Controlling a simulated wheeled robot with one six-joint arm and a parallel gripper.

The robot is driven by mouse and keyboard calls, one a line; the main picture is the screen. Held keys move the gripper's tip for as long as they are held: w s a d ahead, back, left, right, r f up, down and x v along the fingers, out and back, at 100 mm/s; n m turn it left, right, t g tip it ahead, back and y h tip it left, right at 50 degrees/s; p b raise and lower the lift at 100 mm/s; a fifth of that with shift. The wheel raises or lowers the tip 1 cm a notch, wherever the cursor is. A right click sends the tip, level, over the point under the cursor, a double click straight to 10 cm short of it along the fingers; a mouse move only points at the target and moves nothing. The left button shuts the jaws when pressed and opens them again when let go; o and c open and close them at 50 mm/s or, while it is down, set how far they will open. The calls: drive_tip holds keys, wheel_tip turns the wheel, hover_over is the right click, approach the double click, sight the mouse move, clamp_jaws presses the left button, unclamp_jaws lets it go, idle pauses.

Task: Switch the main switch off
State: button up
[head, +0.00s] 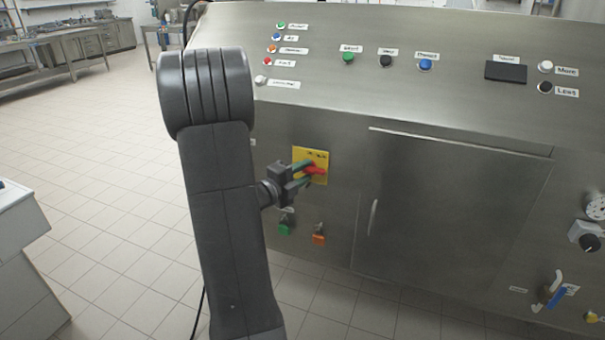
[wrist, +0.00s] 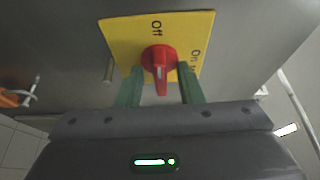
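The main switch is a red rotary knob (wrist: 159,64) on a yellow plate (wrist: 113,33) on the machine's steel front. In the wrist view, "Off" is printed above the knob and "On" to its right. The knob's grip with its white mark looks roughly upright in that view; I cannot tell for sure which label it is set to. My gripper (wrist: 162,88) is open, its green fingers on either side of the knob with a visible gap to each side. In the head view, the red knob (head: 316,170) is partly covered by my gripper (head: 304,174).
Below the switch are a green fitting (head: 284,228) and an orange fitting (head: 319,238). A cabinet door (head: 450,210) with a handle (head: 373,217) is to the right. Labelled buttons sit on the sloped panel above. Tiled floor is open at the left.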

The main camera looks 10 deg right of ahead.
drive_tip(key=v, duration=1.4)
drive_tip(key=shift+d+f, duration=0.1)
drive_tip(key=x, duration=1.4)
